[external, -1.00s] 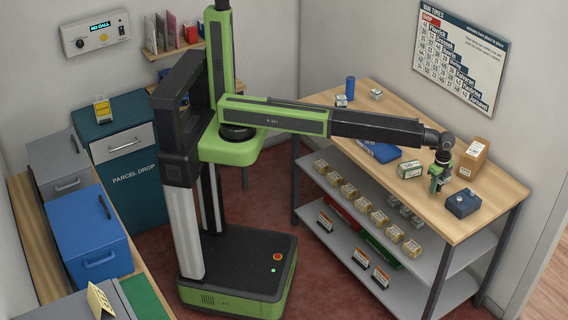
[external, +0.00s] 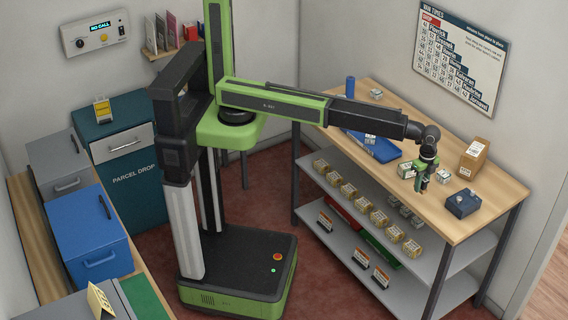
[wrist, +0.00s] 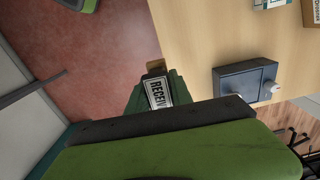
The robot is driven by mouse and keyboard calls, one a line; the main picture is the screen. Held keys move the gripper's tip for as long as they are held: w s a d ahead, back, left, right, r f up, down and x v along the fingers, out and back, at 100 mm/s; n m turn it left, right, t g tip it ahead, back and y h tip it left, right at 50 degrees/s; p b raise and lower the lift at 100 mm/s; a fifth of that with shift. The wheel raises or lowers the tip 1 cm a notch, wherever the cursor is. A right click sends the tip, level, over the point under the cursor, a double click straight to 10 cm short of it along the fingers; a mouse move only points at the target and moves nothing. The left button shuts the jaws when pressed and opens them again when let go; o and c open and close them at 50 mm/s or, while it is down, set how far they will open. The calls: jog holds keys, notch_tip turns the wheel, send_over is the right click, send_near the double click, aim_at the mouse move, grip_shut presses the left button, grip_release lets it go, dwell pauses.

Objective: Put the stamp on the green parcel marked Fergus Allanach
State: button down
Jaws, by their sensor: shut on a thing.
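My gripper (external: 422,188) is shut on the stamp (wrist: 157,92), whose white label reads "RECEIV…" in the wrist view. It holds the stamp raised near the table's front edge. In the external view, a whitish parcel with green on it (external: 404,170) lies on the table just behind and left of my gripper, which partly hides it. The name on it is too small to read. A small pale labelled parcel (external: 444,177) lies to the right of my gripper.
A dark blue box with a knob (external: 462,204) sits near the table's right end; it also shows in the wrist view (wrist: 240,82). A brown carton (external: 474,158) stands behind it.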

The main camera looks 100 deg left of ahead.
jog(key=s+a+r+p, duration=0.3)
jog(key=s+a, duration=0.1)
jog(key=a, duration=0.2)
jog(key=s+a+r+p, duration=0.2)
jog(key=s+a+r, duration=0.15)
jog(key=a, duration=0.35)
jog(key=shift+n, duration=0.3)
jog(key=w+a+f+b, duration=0.1)
jog(key=a+f+b, duration=0.1)
jog(key=a, duration=0.1)
jog(key=w+a+f+b, duration=0.1)
jog(key=a+f+b, duration=0.1)
jog(key=a+f, duration=0.1)
jog(key=w+a+f+b, duration=0.1)
jog(key=a+f+b, duration=0.2)
jog(key=a, duration=0.1)
jog(key=shift+w+a+f, duration=0.1)
jog(key=shift+w, duration=0.3)
jog(key=shift+w+a, duration=0.1)
jog(key=shift+a, duration=0.25)
notch_tip(320, 180, down, 4)
jog(key=b, duration=0.4)
jog(key=shift+f, duration=0.15)
jog(key=shift+r, duration=0.2)
jog(key=shift+f, duration=0.15)
jog(key=c, duration=1.1)
grip_release()
jog(key=shift+c, duration=0.2)
